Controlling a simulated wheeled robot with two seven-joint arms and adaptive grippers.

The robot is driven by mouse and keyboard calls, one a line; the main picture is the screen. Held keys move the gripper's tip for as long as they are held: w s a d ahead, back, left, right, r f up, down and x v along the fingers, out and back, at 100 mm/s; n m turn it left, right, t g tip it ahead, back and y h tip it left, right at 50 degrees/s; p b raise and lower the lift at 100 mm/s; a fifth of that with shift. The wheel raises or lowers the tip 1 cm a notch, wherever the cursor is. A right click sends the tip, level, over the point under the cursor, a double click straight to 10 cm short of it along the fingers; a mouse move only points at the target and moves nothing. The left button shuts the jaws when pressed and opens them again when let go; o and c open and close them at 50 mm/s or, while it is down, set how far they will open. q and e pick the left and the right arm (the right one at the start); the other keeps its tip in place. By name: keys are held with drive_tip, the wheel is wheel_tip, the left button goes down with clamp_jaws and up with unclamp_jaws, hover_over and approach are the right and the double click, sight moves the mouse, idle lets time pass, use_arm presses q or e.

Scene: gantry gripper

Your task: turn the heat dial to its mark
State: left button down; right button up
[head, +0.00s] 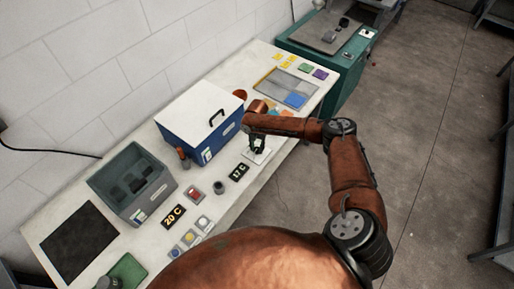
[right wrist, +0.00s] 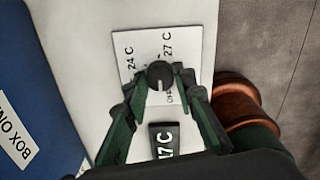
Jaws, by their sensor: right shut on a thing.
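The heat dial (right wrist: 160,73) is a dark round knob with a pale pointer line, on a white plate (right wrist: 190,42) printed 24 C, 27 C and a partly hidden OFF. The pointer line faces the lower side of the plate in the right wrist view. My right gripper (right wrist: 160,80) is shut on the knob, one finger on each side. In the head view the gripper (head: 257,146) is over the plate (head: 262,156) and hides most of the knob. A black sign reading 17 C (right wrist: 164,140) lies beside the plate. My left gripper is not in view.
A blue box with a white lid (head: 200,110) stands left of the dial. A 20 C sign (head: 173,216), a red-topped switch (head: 195,194) and a small dark cylinder (head: 219,187) are nearer. A grey bin (head: 155,203) and black mat (head: 78,240) are at left.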

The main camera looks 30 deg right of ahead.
clamp_jaws()
